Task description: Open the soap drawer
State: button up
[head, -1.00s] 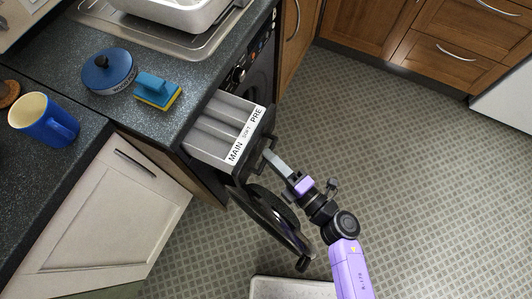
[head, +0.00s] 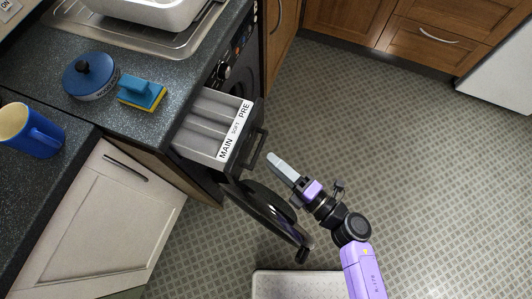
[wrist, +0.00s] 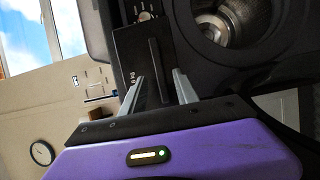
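The soap drawer (head: 206,122) is pulled out of the black washing machine (head: 240,62) in the head view. Its grey compartments and its strip marked MAIN, SOFT and PRE show from above. The black handle (head: 258,150) is on the drawer's front; in the wrist view the handle (wrist: 155,62) stands between and beyond my fingers. My gripper (head: 272,158) is just off the handle in the head view, with a small gap of floor between them. In the wrist view my gripper (wrist: 158,80) has its two grey fingers apart, with nothing held.
The washing machine's round door (head: 270,215) hangs open below the drawer, close to my arm. A pale cupboard door (head: 100,225) is at the left. The tiled floor at right is clear.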

jog(key=shift+v, duration=1.55)
jog(key=s+d+r+m+t+h, duration=0.1)
jog(key=d+r+m+t+h, duration=0.5)
jog(key=d+r+m, duration=0.55)
jog(key=s+d+r+m+g+h, duration=0.1)
jog(key=s+d+r+m+h, duration=0.1)
jog(key=s+m, duration=0.6)
jog(key=s+d+r+m+g+h, duration=0.2)
jog(key=s+m+h, duration=0.3)
jog(key=s+m, duration=0.3)
jog(key=shift+v, duration=1.15)
jog(key=shift+d+r, duration=0.1)
jog(key=shift+r, duration=0.05)
